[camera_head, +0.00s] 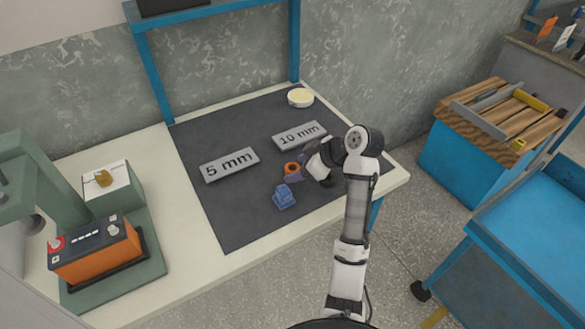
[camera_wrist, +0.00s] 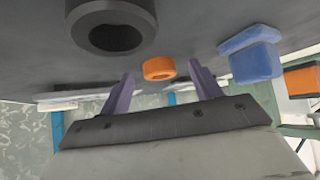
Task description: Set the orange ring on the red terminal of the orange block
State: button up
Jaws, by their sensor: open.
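The orange ring (camera_head: 291,169) lies on the dark mat, and its hole shows from above. In the wrist view the ring (camera_wrist: 159,69) sits between the tips of my gripper (camera_wrist: 161,76), with a gap on each side. My gripper (camera_head: 299,166) is open, with purple fingers, low over the mat and partly hidden by the arm. The orange block (camera_head: 97,256) stands on a green base at the far left of the table.
A blue block (camera_head: 284,197) lies near the ring; it shows right of my fingers in the wrist view (camera_wrist: 251,55). A dark ring (camera_wrist: 112,27) is close to the wrist camera. The mat's left part is clear.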

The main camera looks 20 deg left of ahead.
jog(key=c, duration=1.1)
jog(key=shift+r, duration=0.15)
jog(key=shift+c, duration=0.2)
